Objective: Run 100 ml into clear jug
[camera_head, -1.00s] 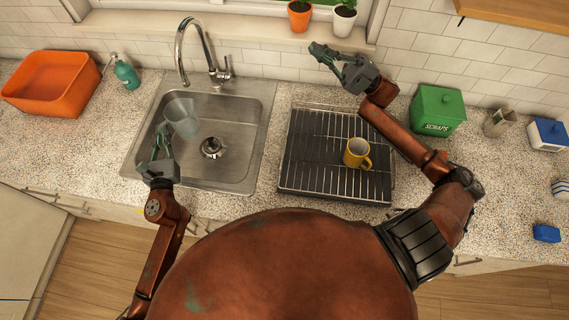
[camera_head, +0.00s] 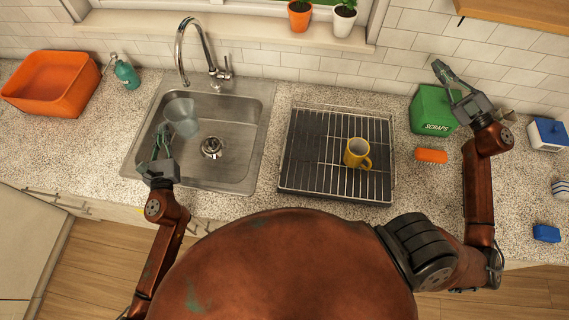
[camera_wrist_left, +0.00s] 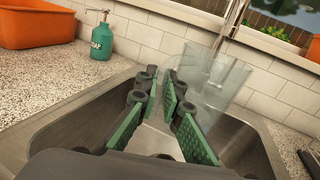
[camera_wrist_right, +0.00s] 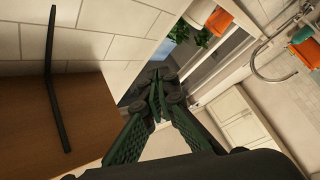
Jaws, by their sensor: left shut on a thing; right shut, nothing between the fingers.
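The clear jug (camera_head: 183,117) is held over the sink (camera_head: 225,150), below and left of the faucet spout. My left gripper (camera_head: 162,142) is shut on the jug's near side. The jug also shows beyond the fingers in the left wrist view (camera_wrist_left: 212,82). I cannot make out any water or marks in it. The chrome faucet (camera_head: 205,50) stands behind the sink with its lever (camera_head: 228,66) on the right side; no stream shows.
A drying rack (camera_head: 300,165) with a yellow mug (camera_head: 357,153) stands right of the sink. An orange brush or sponge (camera_head: 431,156) lies near the bin. An orange basin (camera_head: 52,85) and teal soap bottle (camera_head: 126,73) are at left. Potted plants (camera_head: 300,15) line the sill.

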